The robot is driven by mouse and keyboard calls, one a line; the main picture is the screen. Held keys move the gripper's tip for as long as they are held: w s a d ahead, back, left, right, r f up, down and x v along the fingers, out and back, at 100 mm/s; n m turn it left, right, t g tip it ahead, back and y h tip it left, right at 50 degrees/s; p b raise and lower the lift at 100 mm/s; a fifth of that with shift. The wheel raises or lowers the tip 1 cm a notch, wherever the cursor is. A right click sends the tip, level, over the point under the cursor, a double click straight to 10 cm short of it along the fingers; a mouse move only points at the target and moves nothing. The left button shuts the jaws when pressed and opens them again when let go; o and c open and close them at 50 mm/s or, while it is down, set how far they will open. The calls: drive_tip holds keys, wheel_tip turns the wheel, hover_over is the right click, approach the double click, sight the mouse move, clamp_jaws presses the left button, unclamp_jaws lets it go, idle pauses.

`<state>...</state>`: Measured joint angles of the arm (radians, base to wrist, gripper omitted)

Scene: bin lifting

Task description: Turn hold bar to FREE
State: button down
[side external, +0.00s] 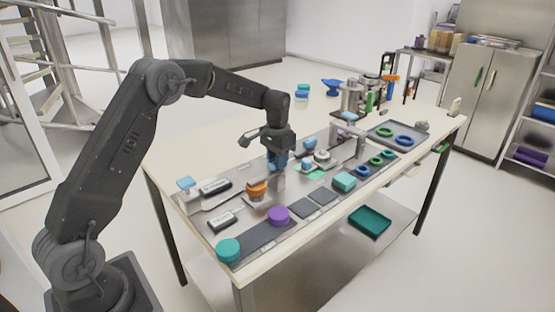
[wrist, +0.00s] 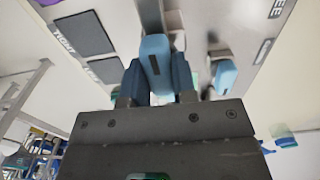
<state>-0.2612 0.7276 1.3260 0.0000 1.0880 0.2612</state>
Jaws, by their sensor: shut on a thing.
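My gripper (side external: 277,163) points down over the middle of the long panel on the table. In the wrist view its two dark blue fingers (wrist: 156,82) are shut on a light blue handle (wrist: 155,50) with a dark line on it. I take this handle to be that of the hold bar, but most of the bar is hidden by my gripper. A grey bar (wrist: 150,14) runs away from the handle toward the top edge. A label partly reading "EE" (wrist: 276,8) is at the upper right of the wrist view.
A second light blue knob (wrist: 224,76) stands close to the right of my fingers. An orange knob (side external: 257,188), a purple knob (side external: 279,215) and a teal knob (side external: 228,250) are on the near panel. A grey tray (side external: 405,127) holds coloured rings at the far end.

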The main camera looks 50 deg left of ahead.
drive_tip(key=shift+m, duration=0.4)
drive_tip(key=m, duration=0.3)
drive_tip(key=shift+m, duration=0.3)
drive_tip(key=m, duration=0.4)
drive_tip(key=shift+m, duration=0.3)
drive_tip(key=m, duration=0.4)
drive_tip(key=shift+m, duration=2.4)
drive_tip(key=c, duration=0.9)
unclamp_jaws()
